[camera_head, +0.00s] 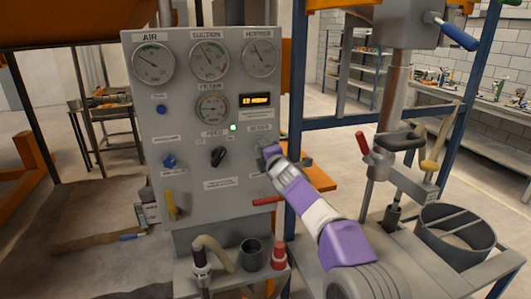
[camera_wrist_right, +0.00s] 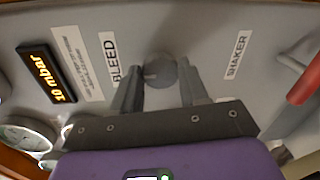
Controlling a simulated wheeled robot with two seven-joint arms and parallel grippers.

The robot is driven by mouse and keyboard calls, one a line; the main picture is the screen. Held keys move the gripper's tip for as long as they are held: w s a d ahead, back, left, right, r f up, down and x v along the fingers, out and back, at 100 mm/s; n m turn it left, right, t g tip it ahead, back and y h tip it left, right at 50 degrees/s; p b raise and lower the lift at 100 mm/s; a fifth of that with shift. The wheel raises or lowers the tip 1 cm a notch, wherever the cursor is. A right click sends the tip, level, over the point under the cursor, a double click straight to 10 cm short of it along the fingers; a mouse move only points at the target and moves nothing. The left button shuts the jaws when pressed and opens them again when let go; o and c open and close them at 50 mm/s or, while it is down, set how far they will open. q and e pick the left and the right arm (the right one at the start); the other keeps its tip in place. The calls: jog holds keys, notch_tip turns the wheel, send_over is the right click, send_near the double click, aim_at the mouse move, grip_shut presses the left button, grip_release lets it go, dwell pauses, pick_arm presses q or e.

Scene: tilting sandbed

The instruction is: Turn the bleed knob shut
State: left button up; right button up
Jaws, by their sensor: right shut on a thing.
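The bleed knob (camera_wrist_right: 160,71) is a small grey round knob on the grey panel, beside the BLEED label (camera_wrist_right: 112,60). My right gripper (camera_wrist_right: 161,80) has one finger on each side of it and is shut on it. In the head view my right arm, with purple and white links, reaches up from the lower right. Its gripper (camera_head: 270,153) is at the right side of the control panel (camera_head: 185,130) and hides most of the knob. My left gripper is not in view.
The panel carries several gauges, a black selector knob (camera_head: 218,156), blue knobs, a yellow lever (camera_head: 171,205) and a red lever (camera_head: 268,200) just below my right gripper. The lit display (camera_wrist_right: 48,72) reads 10 mbar. A hose and cups stand on the ledge below.

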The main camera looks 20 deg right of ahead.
jog(key=o, duration=1.1)
jog(key=shift+c, duration=0.2)
jog(key=s+b, duration=0.4)
jog(key=s, duration=0.3)
jog(key=shift+s+r+b, duration=0.25)
jog(key=shift+r+b, duration=0.05)
jog(key=shift+b, duration=0.1)
jog(key=shift+d, duration=0.1)
